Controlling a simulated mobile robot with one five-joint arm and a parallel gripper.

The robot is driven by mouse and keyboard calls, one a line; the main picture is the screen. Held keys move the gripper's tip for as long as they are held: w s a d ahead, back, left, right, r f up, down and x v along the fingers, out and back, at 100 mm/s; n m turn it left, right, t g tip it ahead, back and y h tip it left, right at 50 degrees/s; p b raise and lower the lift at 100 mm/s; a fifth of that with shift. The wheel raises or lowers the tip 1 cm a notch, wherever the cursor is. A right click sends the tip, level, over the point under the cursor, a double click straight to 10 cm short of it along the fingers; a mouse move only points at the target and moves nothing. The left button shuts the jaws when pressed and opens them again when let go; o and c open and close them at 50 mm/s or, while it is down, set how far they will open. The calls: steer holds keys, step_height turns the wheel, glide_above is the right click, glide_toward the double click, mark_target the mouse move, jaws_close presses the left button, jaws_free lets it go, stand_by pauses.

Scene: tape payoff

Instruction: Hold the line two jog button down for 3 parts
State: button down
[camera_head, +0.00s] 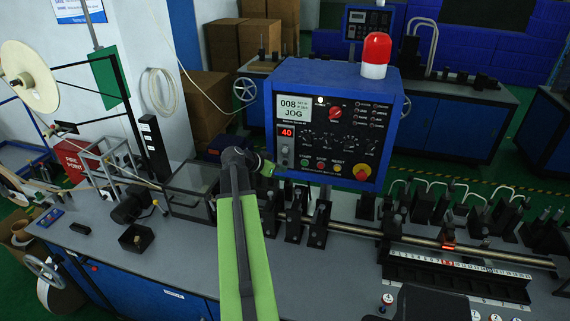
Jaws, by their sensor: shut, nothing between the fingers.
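The blue control panel (334,120) stands upright in the middle, with a screen (295,109) reading "008" and "JOG" and a red "40" display (287,132) below it. Along its lower edge are a green start button (304,163), a red button (321,164) and a yellow button (337,167). Small numbered buttons (387,298) show at the bench's front edge, partly cut off by the frame; I cannot tell which is the line two jog button. My gripper (269,168) is small in view, shut and empty, by the panel's lower left corner. I cannot tell whether it touches the panel.
A large red stop knob (361,172) and a red selector (335,113) are on the panel. A red-and-white beacon (376,54) tops it. A rail with black fixtures and a numbered scale (452,262) runs right. A tape reel (28,77) stands left.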

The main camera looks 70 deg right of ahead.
steer(key=shift+d, duration=0.1)
steer(key=shift+d, duration=0.35)
steer(key=shift+d, duration=0.4)
stand_by(7.2)
